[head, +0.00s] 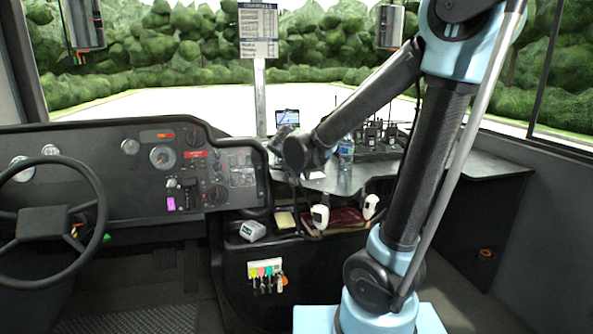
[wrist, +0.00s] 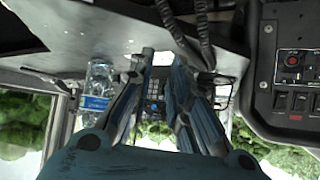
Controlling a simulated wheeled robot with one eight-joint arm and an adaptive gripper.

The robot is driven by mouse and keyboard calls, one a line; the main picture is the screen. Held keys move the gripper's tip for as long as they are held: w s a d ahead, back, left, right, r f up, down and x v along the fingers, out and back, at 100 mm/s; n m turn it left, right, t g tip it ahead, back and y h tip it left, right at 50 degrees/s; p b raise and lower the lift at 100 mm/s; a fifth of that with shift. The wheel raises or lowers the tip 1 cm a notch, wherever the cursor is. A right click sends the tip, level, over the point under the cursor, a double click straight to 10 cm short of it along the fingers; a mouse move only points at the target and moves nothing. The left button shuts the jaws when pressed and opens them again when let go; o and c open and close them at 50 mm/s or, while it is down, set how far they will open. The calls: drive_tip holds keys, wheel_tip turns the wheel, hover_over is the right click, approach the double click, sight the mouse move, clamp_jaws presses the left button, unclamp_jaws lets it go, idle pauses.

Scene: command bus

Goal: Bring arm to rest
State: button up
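My gripper (wrist: 160,62) reaches over the counter in the wrist view, its two blue-grey fingers apart with a gap between them. A dark device with a keypad and a blue button (wrist: 153,105) shows in that gap. I cannot tell whether either finger touches it. In the head view my arm bends from the right down towards the dashboard counter (head: 480,172). Its wrist end hides most of the gripper there.
A water bottle (head: 346,153) stands on the counter close to my arm; it also shows in the wrist view (wrist: 97,95). Several radios stand behind it. A small screen (head: 287,117) and a sign post (head: 260,95) are near the wrist. A steering wheel (head: 42,222) is at left.

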drive_tip(key=s+d+f+n+g, duration=0.1)
drive_tip(key=s+d+f+g, duration=0.1)
drive_tip(key=s+d, duration=0.55)
drive_tip(key=s+d+f+n+g, duration=0.1)
drive_tip(key=s+d+f+g, duration=0.15)
drive_tip(key=s+d, duration=0.5)
drive_tip(key=s+d+f+n+g+y, duration=0.1)
drive_tip(key=s+f, duration=0.2)
drive_tip(key=s, duration=0.3)
drive_tip(key=s+d+f+n+g+y, duration=0.1)
drive_tip(key=s+f, duration=0.2)
drive_tip(key=s, duration=0.4)
drive_tip(key=shift+s+g+y, duration=0.3)
drive_tip(key=shift+g+y, duration=0.05)
drive_tip(key=shift+y, duration=0.05)
drive_tip(key=shift+a, duration=0.2)
